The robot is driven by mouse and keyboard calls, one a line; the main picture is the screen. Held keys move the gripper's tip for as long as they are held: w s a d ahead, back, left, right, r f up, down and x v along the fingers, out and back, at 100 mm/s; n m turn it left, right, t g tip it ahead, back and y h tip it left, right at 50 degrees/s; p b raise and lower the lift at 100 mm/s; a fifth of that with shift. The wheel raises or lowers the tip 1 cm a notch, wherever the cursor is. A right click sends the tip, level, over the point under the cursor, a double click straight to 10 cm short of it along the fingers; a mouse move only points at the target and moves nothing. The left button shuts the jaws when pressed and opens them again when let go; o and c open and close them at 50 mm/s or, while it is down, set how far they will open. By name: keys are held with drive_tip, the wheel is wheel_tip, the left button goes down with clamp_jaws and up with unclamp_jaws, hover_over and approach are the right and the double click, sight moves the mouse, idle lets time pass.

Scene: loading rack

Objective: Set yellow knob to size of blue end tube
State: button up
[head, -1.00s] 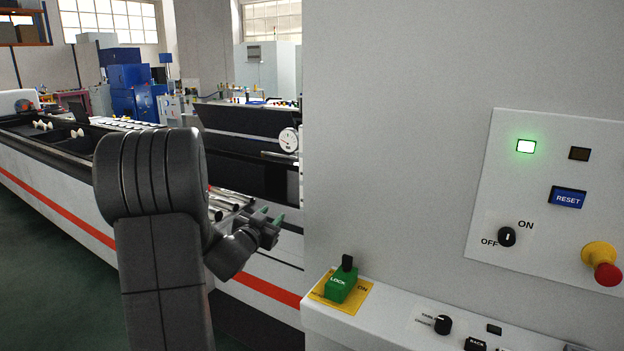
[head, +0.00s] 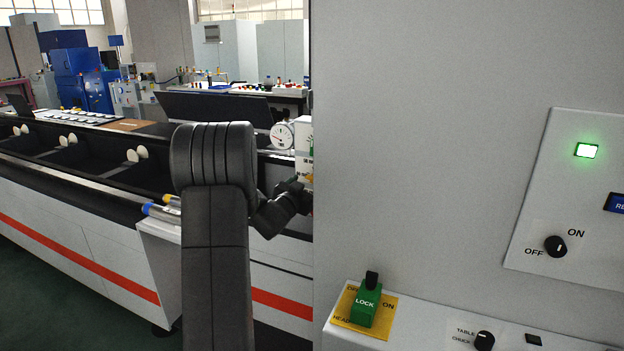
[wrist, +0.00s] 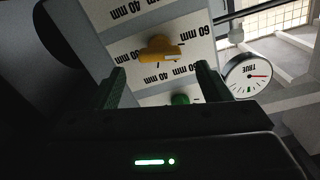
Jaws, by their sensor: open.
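The yellow knob (wrist: 161,49) is on a white panel (wrist: 115,15) in the wrist view, with upside-down 40 mm and 60 mm labels on either side. Its handle lies roughly crosswise; which label it points to is unclear. My gripper (wrist: 160,68) is open, its two dark green fingers to either side of and below the knob in the picture, apart from it. In the head view my gripper (head: 300,186) is at the panel's edge, partly hidden by the grey cabinet. The blue end tube (head: 160,213) lies left of my arm, mostly hidden behind it.
A green knob (wrist: 180,99) sits below the yellow one in the wrist view. A round dial gauge (wrist: 248,75) is to the right. A yellow end tube (head: 172,200) lies beside the blue one. The grey cabinet (head: 420,130) stands close on the right, with a green LOCK switch (head: 366,304).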

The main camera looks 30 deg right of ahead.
sight(311, 181)
drive_tip(key=shift+p+x, duration=0.35)
drive_tip(key=shift+x, duration=1.85)
drive_tip(key=c, duration=1)
